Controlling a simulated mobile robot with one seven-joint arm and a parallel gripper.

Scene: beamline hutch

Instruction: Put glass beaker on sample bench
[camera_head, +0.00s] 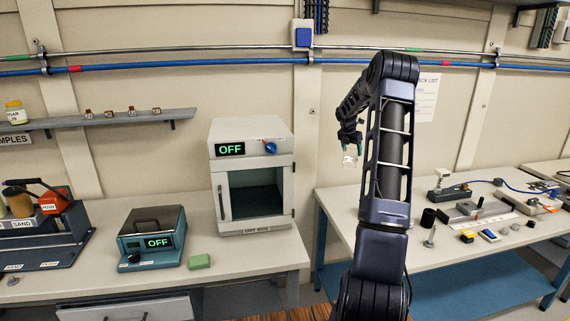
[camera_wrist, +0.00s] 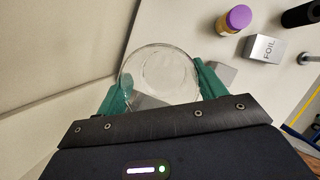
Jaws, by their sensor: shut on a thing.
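My gripper (camera_head: 350,146) is shut on the clear glass beaker (camera_head: 350,160). The wrist view shows the beaker (camera_wrist: 160,70) from above, round and see-through, between the two green fingers of my gripper (camera_wrist: 163,88). In the head view the beaker hangs in the air in front of the wall, near the back left of the right-hand bench (camera_head: 345,204). That pale bench top also shows below in the wrist view (camera_wrist: 262,95). My arm hides part of this bench. No label shows which bench is the sample bench.
The wrist view shows a purple-and-yellow jar (camera_wrist: 234,20), a FOIL box (camera_wrist: 265,48) and a black cylinder (camera_wrist: 302,15) near the beaker. The right bench also holds a metal stage (camera_head: 478,208) and small tools. The left bench carries an oven (camera_head: 252,175) and a teal device (camera_head: 151,238).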

